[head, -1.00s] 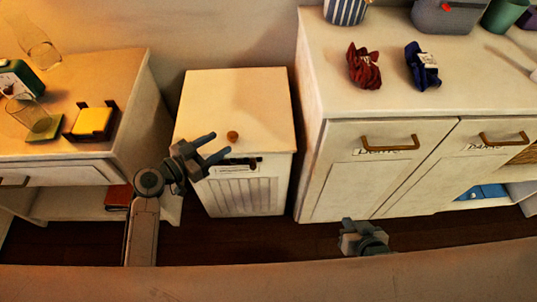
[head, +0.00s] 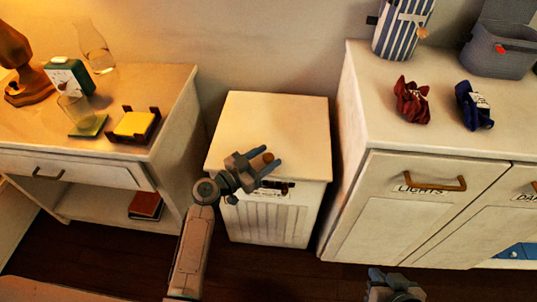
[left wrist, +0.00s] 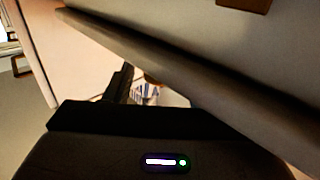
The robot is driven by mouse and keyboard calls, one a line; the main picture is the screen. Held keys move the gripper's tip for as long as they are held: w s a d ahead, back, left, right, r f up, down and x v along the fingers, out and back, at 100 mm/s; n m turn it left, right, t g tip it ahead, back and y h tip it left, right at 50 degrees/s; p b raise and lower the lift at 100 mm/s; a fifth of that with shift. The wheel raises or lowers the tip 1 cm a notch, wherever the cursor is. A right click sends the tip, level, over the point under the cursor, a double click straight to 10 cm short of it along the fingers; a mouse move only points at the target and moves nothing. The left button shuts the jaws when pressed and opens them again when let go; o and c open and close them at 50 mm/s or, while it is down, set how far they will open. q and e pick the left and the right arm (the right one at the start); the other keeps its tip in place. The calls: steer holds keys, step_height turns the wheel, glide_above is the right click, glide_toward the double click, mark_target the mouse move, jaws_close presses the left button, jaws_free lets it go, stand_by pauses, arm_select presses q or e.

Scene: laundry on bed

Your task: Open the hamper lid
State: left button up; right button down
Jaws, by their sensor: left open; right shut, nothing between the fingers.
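The hamper (head: 270,215) is a white box with a slatted front, standing between two white cabinets. Its flat lid (head: 270,115) is down, with a small brown knob (head: 267,157) near the front edge. My left gripper (head: 274,157) is open at the front of the lid. In the head view its fingertips appear on either side of the knob; I cannot tell whether they touch it. In the left wrist view a long slanted edge (left wrist: 160,60) passes close in front of the camera. My right gripper (head: 388,284) is shut and empty at the bottom, partly cut off.
The right cabinet (head: 365,115) stands close beside the hamper, bearing a red cloth (head: 411,101), a blue cloth (head: 474,105) and a striped container (head: 402,32). The left desk (head: 180,90) holds a yellow block (head: 134,124) and a glass. Dark floor (head: 270,270) is clear in front.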

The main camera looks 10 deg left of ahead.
arm_select(q)
steer(key=shift+w+d, duration=0.4)
jaws_close()
